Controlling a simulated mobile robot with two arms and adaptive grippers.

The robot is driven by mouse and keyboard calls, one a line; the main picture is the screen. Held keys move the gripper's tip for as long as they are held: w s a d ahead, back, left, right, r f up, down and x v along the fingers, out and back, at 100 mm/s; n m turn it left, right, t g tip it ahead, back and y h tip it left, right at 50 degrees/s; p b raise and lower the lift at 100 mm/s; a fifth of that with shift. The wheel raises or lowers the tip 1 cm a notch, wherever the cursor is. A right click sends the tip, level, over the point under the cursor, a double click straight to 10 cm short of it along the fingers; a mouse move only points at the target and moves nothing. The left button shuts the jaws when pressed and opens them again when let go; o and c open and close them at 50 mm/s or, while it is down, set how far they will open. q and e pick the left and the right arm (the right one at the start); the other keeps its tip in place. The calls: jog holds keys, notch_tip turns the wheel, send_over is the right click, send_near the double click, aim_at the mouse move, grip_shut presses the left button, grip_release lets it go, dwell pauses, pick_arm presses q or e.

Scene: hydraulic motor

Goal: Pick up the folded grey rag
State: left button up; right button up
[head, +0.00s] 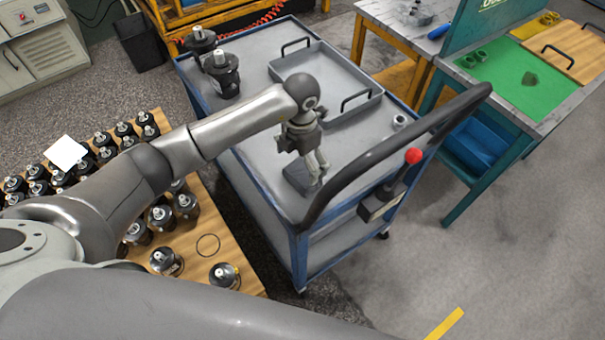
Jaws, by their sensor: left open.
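A dark grey, flat, folded-looking piece (296,178), which looks like the folded grey rag, lies on the top of the blue cart (252,160) near its handle end. My left gripper (319,172) points down right at it, fingers apart, and hides part of it. I cannot tell whether the fingertips touch it. Nothing shows held in the fingers. My right gripper is not in view.
The cart's black push handle (395,147) and a red-knobbed lever (413,156) stand close to the gripper's right. A grey tray (362,108) and black motors (222,75) share the cart top. A wooden board (207,244) with several motors lies left.

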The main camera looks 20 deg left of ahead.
aim_at(301, 174)
pick_arm(q)
jog(key=shift+s+d+f, duration=0.1)
jog(key=shift+f, duration=0.3)
jog(key=f+p, duration=0.1)
jog(key=f, duration=0.2)
jog(key=shift+s+f+p, duration=0.2)
jog(key=shift+f+p, duration=0.1)
jog(key=shift+p, duration=0.1)
jog(key=shift+f, duration=0.45)
jog(key=c, duration=0.8)
notch_tip(301, 174, up, 9)
jog(key=shift+w+f+b, duration=0.1)
jog(key=shift+b, duration=0.9)
jog(key=shift+r, duration=0.65)
